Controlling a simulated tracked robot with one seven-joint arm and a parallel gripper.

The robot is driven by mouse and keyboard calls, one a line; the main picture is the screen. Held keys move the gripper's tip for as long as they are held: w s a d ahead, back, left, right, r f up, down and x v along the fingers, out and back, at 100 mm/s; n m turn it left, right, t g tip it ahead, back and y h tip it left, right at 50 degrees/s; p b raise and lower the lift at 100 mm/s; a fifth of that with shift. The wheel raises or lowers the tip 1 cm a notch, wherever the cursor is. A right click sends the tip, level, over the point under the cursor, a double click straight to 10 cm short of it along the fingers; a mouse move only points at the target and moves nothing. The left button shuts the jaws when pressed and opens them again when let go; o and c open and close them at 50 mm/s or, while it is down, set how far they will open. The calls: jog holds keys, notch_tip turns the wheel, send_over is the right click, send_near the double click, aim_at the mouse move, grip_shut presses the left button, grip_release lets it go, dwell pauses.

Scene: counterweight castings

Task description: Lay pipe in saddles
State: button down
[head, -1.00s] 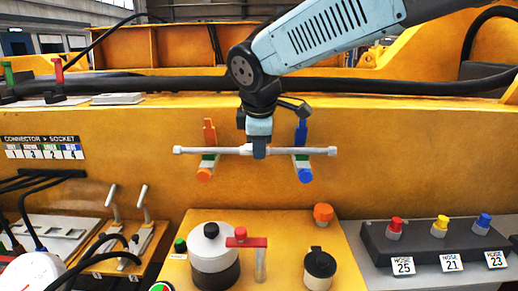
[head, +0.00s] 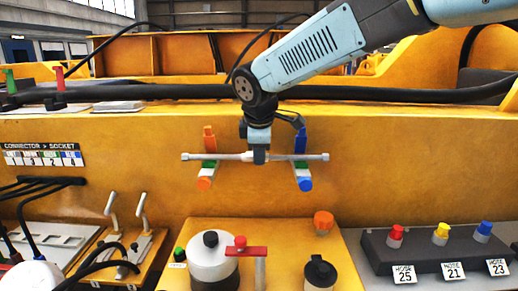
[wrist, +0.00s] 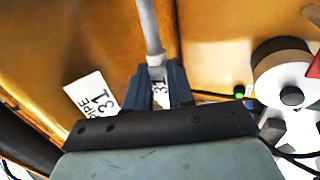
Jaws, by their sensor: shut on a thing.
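The pipe (head: 222,157) is a slim grey-white bar with wider end caps. It lies level, left to right, across two saddles. The left saddle (head: 204,184) has an orange front end, a green middle and an orange upright behind. The right saddle (head: 305,184) has a blue front end, a green middle and a blue upright. My gripper (head: 260,159) is shut on the pipe's middle between the saddles. The pipe overlaps both saddles in the picture; I cannot tell whether it touches them. In the wrist view, the pipe (wrist: 150,28) runs up from my gripper (wrist: 158,84).
Below are a white canister (head: 212,262), a red-handled part (head: 246,251), a black-lidded cup (head: 320,272) and an orange knob (head: 323,222).

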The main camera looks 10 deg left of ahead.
jog(key=shift+f, duration=0.25)
jog(key=c, duration=0.9)
grip_release()
jog(key=shift+s+r, duration=0.1)
jog(key=v, duration=1.3)
jog(key=shift+s, duration=0.15)
jog(key=shift+d+r, duration=0.15)
